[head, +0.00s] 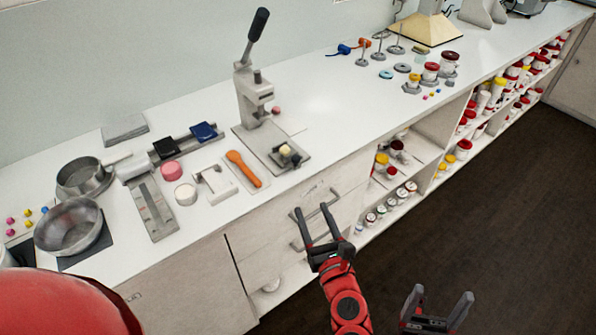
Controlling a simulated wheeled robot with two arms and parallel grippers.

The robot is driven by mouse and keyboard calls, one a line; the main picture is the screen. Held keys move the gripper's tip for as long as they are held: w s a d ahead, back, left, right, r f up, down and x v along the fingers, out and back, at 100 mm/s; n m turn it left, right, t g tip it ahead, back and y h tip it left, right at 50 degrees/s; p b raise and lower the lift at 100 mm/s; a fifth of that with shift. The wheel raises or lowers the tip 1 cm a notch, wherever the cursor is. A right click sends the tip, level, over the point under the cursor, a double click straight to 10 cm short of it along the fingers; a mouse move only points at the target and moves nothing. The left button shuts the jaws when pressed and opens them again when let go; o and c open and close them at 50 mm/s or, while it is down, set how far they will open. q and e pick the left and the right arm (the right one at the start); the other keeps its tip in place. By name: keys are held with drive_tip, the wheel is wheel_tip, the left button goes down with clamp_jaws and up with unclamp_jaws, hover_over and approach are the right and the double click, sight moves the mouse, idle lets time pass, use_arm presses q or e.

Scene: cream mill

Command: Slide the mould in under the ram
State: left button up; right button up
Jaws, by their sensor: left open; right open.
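The lever press (252,92) stands near the back of the white counter, its black-handled lever raised. Its ram is small and hard to make out at the press head. A small pale block with a yellowish top (287,151), which looks like the mould, sits on the front part of the grey base plate (291,166), in front of the press column. My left gripper (311,210) is open and empty, in front of the counter by the drawer handles and apart from the block. My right gripper (442,294) is open and empty over the dark floor.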

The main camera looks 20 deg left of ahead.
use_arm(q)
drive_tip(key=p, duration=0.5)
approach(297, 161)
drive_tip(key=x, duration=0.7)
drive_tip(key=shift+w+a+r, duration=0.2)
drive_tip(key=shift+w+r, duration=0.1)
drive_tip(key=shift+w+a+f+n, duration=0.1)
drive_tip(key=shift+w+a+n, duration=0.2)
drive_tip(key=shift+w, duration=0.15)
clamp_jaws()
idle(0.3)
